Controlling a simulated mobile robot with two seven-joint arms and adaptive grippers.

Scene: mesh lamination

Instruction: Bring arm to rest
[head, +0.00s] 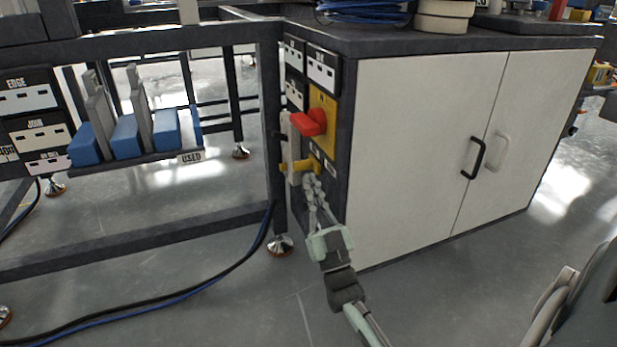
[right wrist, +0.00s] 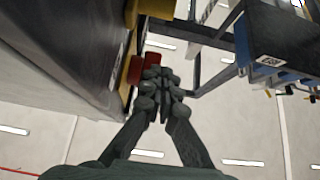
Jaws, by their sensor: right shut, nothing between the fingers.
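My right gripper (head: 312,182) is in front of the narrow end of the white cabinet, its arm coming up from the bottom of the head view. Its fingers are shut with nothing between them; they also show closed together in the right wrist view (right wrist: 158,82). Above is a red switch handle (head: 312,122) on a yellow plate (head: 325,105). A red part also shows beside the fingers in the right wrist view (right wrist: 150,61). My left gripper is not in view.
The white cabinet (head: 420,150) with a dark top stands right of the gripper. A dark bench frame (head: 150,232) with a rack of blue-based parts (head: 125,138) stands left. Black and blue cables (head: 190,290) lie on the floor. Open floor (head: 450,300) lies in front of the cabinet.

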